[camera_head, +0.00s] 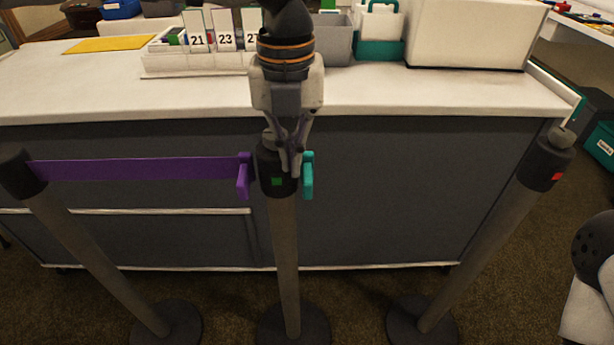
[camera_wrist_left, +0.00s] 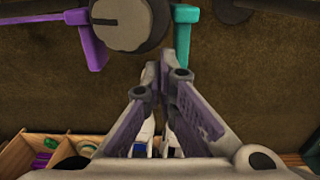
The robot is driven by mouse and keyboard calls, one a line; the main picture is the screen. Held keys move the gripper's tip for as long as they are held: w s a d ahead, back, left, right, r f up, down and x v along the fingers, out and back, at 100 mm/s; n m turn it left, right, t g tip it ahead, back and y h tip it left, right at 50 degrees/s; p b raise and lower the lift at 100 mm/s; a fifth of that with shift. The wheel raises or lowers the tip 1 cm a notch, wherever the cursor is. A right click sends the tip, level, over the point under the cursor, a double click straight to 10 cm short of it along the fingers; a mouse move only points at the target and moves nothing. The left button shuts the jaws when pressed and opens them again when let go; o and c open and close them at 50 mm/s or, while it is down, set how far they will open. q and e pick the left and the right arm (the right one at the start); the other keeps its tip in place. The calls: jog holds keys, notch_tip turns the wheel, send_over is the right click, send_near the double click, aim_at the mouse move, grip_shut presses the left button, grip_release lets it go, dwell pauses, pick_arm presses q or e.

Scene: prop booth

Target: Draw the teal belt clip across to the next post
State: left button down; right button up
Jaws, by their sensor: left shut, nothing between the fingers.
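The teal belt clip (camera_head: 308,176) sits at the right side of the middle post (camera_head: 286,240), whose head has a green mark. In the left wrist view the teal clip (camera_wrist_left: 184,38) hangs beside the round post top (camera_wrist_left: 128,22). The right post (camera_head: 490,232) has a red mark on its head and no belt on it. My left gripper (camera_head: 294,168) comes down in front of the middle post's head, just left of the teal clip. Its fingers (camera_wrist_left: 162,72) are shut and empty, apart from the clip in the wrist view. My right gripper is not seen.
A purple belt (camera_head: 140,169) runs from the left post (camera_head: 95,255) to a purple clip (camera_head: 243,176) on the middle post. A white-topped counter (camera_head: 420,92) stands close behind the posts. Open space lies between the middle and right posts.

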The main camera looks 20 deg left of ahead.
aim_at(292, 184)
pick_arm(q)
jog(key=shift+f, duration=2.9)
